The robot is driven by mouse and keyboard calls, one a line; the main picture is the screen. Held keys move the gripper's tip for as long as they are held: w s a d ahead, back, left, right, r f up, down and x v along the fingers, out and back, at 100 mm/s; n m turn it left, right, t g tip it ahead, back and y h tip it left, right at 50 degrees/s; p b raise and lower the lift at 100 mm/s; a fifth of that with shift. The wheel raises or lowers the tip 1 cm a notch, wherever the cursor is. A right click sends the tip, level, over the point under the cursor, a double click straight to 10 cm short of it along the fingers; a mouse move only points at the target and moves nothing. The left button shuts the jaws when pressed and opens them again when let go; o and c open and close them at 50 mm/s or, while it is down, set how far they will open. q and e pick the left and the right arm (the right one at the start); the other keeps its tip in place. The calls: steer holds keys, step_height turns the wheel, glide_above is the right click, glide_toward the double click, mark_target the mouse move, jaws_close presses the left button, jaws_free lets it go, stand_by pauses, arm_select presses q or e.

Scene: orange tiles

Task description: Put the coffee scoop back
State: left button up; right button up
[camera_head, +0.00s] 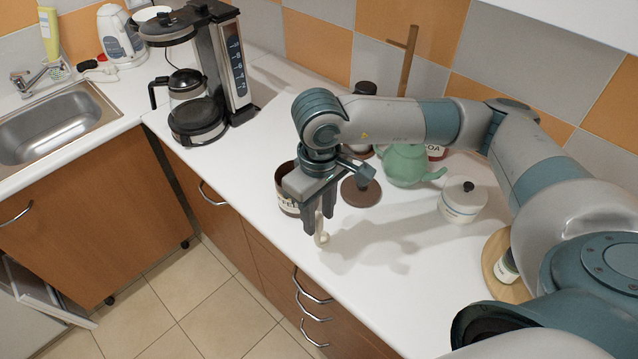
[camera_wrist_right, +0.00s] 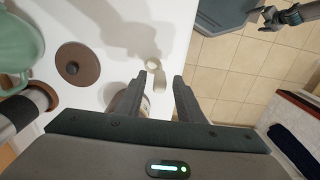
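The pale coffee scoop (camera_head: 321,238) is at the fingertips of my right gripper (camera_head: 319,221), over the front part of the counter. In the right wrist view the scoop (camera_wrist_right: 153,65) lies between the two fingers, with a gap on each side, so the gripper (camera_wrist_right: 158,76) looks open. The coffee jar (camera_head: 287,203) stands just left of the gripper, partly hidden by it. A brown round lid (camera_head: 361,192) lies flat to the right; it also shows in the wrist view (camera_wrist_right: 77,66). My left gripper (camera_wrist_right: 269,18) is small at the wrist view's top right; its opening is unclear.
A green teapot (camera_head: 404,165) and a white lidded pot (camera_head: 462,201) stand to the right. A round wooden board (camera_head: 497,283) with a small jar is farther right. A coffee maker (camera_head: 197,112) stands at the left. The counter front (camera_head: 345,275) is clear.

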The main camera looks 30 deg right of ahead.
step_height(320, 180, up, 9)
steer(key=b, duration=0.3)
steer(key=shift+b, duration=0.35)
steer(key=shift+r, duration=0.9)
steer(key=shift+c, duration=0.4)
